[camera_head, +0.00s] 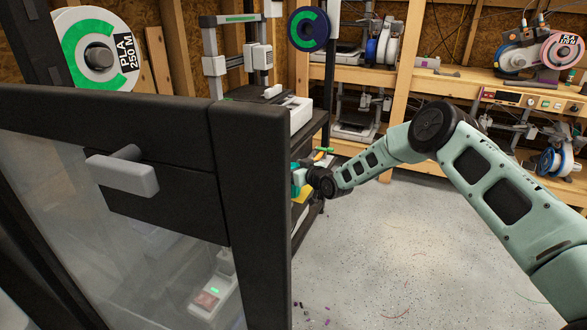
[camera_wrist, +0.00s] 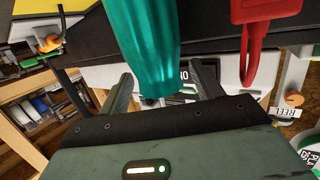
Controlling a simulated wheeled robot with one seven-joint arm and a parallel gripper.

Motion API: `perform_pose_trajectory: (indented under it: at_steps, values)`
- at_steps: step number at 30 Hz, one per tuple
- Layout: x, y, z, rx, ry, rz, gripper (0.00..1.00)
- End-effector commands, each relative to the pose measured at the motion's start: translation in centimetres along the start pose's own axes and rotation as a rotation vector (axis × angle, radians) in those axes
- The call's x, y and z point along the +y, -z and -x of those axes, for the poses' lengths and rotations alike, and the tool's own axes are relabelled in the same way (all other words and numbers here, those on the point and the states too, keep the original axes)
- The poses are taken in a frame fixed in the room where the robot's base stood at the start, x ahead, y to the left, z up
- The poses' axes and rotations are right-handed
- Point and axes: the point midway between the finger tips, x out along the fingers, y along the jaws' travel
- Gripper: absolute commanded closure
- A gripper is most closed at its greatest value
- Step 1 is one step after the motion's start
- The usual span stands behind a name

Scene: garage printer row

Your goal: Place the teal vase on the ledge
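The teal vase (camera_wrist: 148,45), ribbed, fills the top middle of the wrist view, its near end reaching down between my two fingers. My gripper (camera_wrist: 165,72) is spread, with a finger on each side of the vase. Small gaps show between the fingers and the vase, so I see no grip. In the head view my gripper (camera_head: 304,178) is at the black shelf rack, partly hidden by the dark door frame, and only a bit of the teal vase (camera_head: 295,176) shows there. I cannot tell which surface is the ledge.
A red hooked tool (camera_wrist: 250,38) is right of the vase. A yellow sheet (camera_wrist: 28,8) and an orange-handled tool (camera_wrist: 48,43) lie left on the dark shelf. A glazed black door (camera_head: 250,170) blocks the left foreground. The grey floor (camera_head: 410,240) is mostly clear.

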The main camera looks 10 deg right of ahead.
Motion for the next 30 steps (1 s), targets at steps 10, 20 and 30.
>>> perform_pose_trajectory:
  at_steps: [10, 20, 30]
  values:
    - [0.0, 0.3, 0.7, 0.0, 0.001, 0.001, 0.34]
    - [0.1, 0.3, 6.3, -0.002, 0.0, 0.0, 0.34]
    - [0.1, 0.2, 11.3, 0.0, 0.0, 0.0, 0.34]
